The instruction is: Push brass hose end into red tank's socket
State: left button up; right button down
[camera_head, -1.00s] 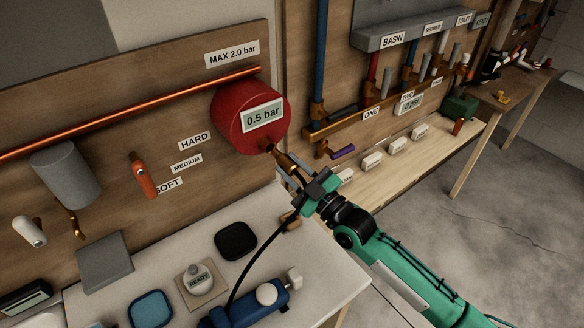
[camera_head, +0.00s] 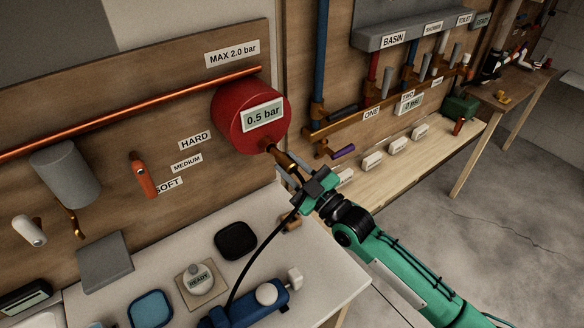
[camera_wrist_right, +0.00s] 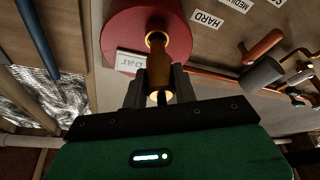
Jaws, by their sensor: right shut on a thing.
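The red tank (camera_head: 240,107) with a "0.5 bar" display hangs on the wooden panel. Its socket (camera_head: 268,147) is at the lower right; in the right wrist view the socket's brass ring (camera_wrist_right: 156,38) shows at the top. The brass hose end (camera_head: 284,160) points at the socket and appears in line with it. It also shows between the fingers in the right wrist view (camera_wrist_right: 160,74). My right gripper (camera_head: 298,178) is shut on it, just below the tank. Whether the tip is inside the socket or only against it, I cannot tell. My left gripper is out of view.
A black hose (camera_head: 253,259) runs from my right gripper down to a blue pump (camera_head: 247,308) on the white counter (camera_head: 330,262). A copper pipe (camera_head: 130,115) crosses the panel beside the tank. A wooden bench (camera_head: 400,165) with white blocks stands to the right.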

aim_at(282, 160)
jog(key=shift+w+a+b, duration=0.3)
jog(key=shift+w+a, duration=0.2)
jog(key=shift+w, duration=0.2)
jog(key=shift+w+a+b, duration=0.3)
jog(key=shift+w+a, duration=0.2)
jog(key=shift+w, duration=0.2)
jog(key=c, duration=1)
grip_release()
jog(key=shift+s+d+f, duration=0.2)
jog(key=shift+b+v, duration=2.35)
jog(key=shift+v, duration=4.2)
